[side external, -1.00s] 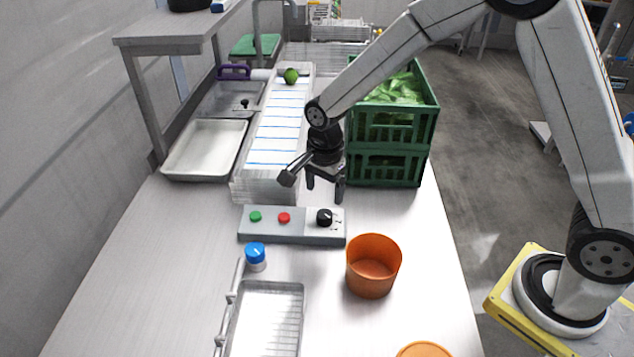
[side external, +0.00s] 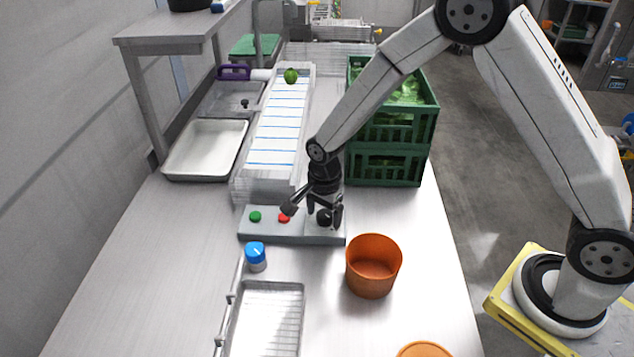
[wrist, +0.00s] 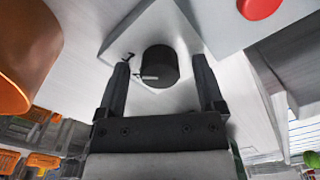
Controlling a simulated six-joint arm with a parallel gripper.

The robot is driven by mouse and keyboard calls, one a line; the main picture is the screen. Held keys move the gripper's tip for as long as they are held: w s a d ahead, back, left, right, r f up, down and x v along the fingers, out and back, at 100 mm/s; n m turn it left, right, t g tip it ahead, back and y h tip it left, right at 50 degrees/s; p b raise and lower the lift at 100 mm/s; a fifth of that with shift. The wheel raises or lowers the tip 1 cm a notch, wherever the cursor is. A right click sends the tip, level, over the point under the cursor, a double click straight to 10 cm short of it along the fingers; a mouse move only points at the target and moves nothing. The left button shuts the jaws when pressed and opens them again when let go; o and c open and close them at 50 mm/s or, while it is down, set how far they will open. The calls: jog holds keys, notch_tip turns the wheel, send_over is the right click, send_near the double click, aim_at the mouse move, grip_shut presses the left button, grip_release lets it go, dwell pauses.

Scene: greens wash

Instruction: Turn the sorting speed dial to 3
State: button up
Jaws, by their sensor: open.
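The black speed dial (wrist: 160,66) sits on the grey control panel (side external: 285,236), at the panel's right end in the side view. Its white pointer line shows in the wrist view, aimed toward the left finger; a small dark mark lies on the panel beside it. My gripper (side external: 324,215) is at the dial, pointing down. In the wrist view my gripper (wrist: 163,80) is open, with one finger on each side of the dial and a visible gap to both.
A green button (side external: 255,216) and a red button (side external: 284,216) are on the same panel. An orange pot (side external: 373,266) stands just in front of the panel's right end. A blue-capped jar (side external: 255,256) is in front of its left end. Green crates (side external: 385,165) stand behind.

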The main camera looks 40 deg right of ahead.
grip_shut()
jog(key=shift+n, duration=0.4)
jog(key=n, duration=0.8)
jog(key=shift+s+d+n, duration=0.1)
jog(key=shift+n, duration=0.2)
jog(key=n, duration=0.4)
jog(key=shift+n, duration=0.3)
jog(key=n, duration=0.4)
